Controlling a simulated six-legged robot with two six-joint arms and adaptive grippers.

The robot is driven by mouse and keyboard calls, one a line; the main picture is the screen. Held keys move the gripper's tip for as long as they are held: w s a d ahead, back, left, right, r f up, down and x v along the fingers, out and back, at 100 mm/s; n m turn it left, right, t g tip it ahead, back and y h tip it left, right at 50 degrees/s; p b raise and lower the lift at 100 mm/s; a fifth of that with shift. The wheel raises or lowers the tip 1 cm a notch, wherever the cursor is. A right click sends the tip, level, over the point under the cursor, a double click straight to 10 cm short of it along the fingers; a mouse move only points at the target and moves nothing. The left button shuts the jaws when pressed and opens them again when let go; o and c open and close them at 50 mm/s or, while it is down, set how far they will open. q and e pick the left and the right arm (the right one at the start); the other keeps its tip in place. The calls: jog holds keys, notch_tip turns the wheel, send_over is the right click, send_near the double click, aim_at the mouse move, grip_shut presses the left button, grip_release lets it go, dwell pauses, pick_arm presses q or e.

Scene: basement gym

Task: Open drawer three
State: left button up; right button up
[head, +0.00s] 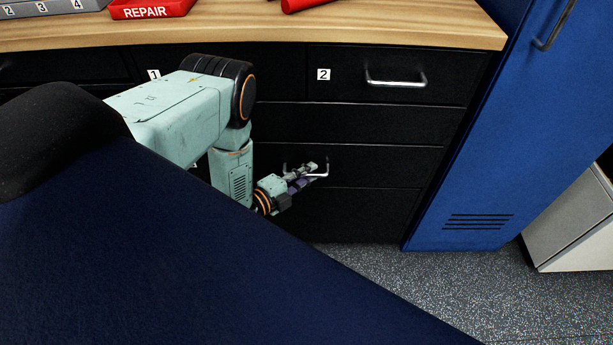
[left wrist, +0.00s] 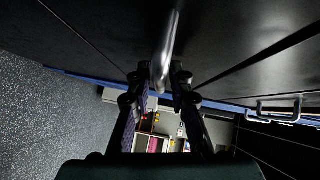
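In the head view a wide black drawer front (head: 385,166) sits low in the workbench, and it looks flush with the fronts around it. Its number label is mostly hidden behind my left arm, so I cannot read it. Its metal bar handle (head: 318,175) is partly covered by my left gripper (head: 308,172). In the left wrist view the handle (left wrist: 167,45) runs down between the two dark fingertips of my left gripper (left wrist: 161,78). The fingers lean in close on both sides of the bar and look closed on it. My right gripper is not in view.
Drawer 2 (head: 390,80), shut, has its own handle above. The wooden benchtop (head: 400,30) carries a red REPAIR tray (head: 150,9). A blue locker (head: 490,150) stands close on the right. Speckled floor (head: 465,285) is clear in front of it.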

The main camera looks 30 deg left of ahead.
pick_arm(q)
jog(key=shift+c, duration=0.2)
grip_shut()
dwell(0.5)
